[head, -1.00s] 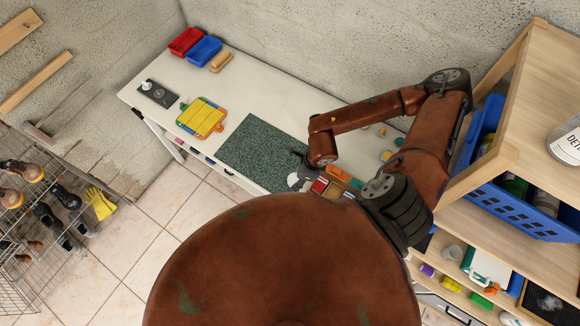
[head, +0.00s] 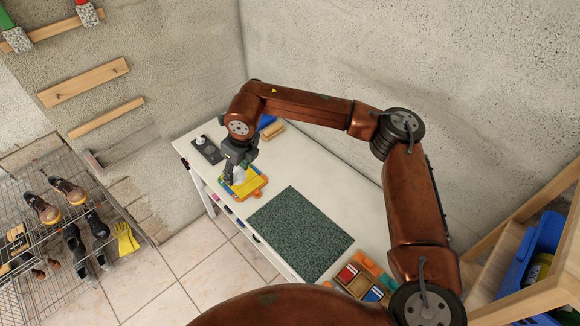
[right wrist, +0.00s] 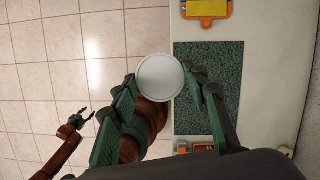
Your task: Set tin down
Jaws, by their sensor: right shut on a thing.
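A pale round tin (right wrist: 160,77) is between the fingers of my right gripper (right wrist: 163,88), which is shut on it. In the head view my right gripper (head: 238,165) holds the tin (head: 239,176) in front of the yellow and orange board. Seen from the wrist, the tin overlaps the bench's edge, with the floor to its left. Whether it touches anything below cannot be told. The dark green speckled mat (head: 300,232) lies bare on the white bench (head: 345,195). My left gripper (right wrist: 83,117) looks open and empty at lower left of the wrist view.
The yellow and orange board (head: 256,184) lies near the bench's far-left end. A dark plate (head: 207,150) and a tan block (head: 273,129) are near it. A wooden box (head: 355,284) of coloured blocks sits beside the mat. A wooden shelf (head: 520,222) stands at right.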

